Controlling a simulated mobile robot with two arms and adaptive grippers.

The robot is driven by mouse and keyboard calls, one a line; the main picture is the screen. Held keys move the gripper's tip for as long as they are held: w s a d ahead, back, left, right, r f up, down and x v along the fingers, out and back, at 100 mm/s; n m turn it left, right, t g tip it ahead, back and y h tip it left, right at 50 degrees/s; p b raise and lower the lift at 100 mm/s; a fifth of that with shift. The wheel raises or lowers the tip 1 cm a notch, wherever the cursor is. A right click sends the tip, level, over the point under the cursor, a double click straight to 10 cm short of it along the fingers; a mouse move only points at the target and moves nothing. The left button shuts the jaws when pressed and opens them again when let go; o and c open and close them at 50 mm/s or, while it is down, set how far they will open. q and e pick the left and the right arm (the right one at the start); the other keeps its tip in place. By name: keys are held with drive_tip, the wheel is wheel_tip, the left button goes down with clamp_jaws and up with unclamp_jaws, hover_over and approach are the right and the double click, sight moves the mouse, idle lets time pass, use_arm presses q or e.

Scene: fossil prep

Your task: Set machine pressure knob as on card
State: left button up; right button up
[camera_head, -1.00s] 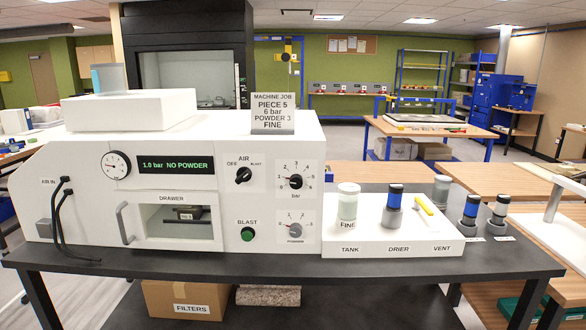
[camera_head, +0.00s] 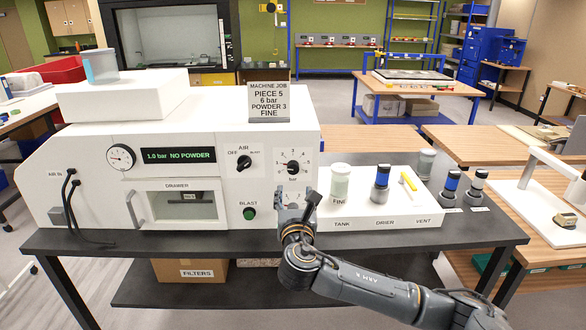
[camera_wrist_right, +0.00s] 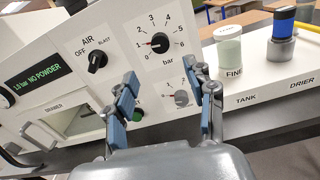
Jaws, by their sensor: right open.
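The white machine (camera_head: 100,190) stands on a dark table. Its black pressure knob (camera_head: 293,167), marked bar, is on the right of the front panel; in the right wrist view the knob (camera_wrist_right: 160,43) has its pointer near 1. The display (camera_head: 178,155) reads 1.0 bar NO POWDER. The job card (camera_head: 268,103) on top reads PIECE 5, 6 bar, POWDER 3, FINE. My right gripper (camera_head: 296,200) is open and empty, in front of the panel below the pressure knob, partly hiding the powder knob (camera_wrist_right: 181,98). My left gripper is not in view.
The air knob (camera_head: 243,163) and green blast button (camera_head: 249,213) sit left of the pressure knob. A white block to the right holds the FINE jar (camera_head: 339,184) and a blue-topped drier (camera_head: 381,184). The dark table's front edge (camera_head: 200,247) is below my gripper.

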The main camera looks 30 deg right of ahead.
sight(293, 170)
drive_tip(key=p+x, duration=0.2)
drive_tip(key=x, duration=0.7)
drive_tip(key=shift+w+d+p, duration=0.15)
drive_tip(key=shift+w+p, duration=0.2)
drive_tip(key=shift+w, duration=0.05)
drive_tip(key=shift+w+d, duration=0.35)
drive_tip(key=shift+w, duration=0.15)
drive_tip(key=shift+c, duration=0.5)
clamp_jaws()
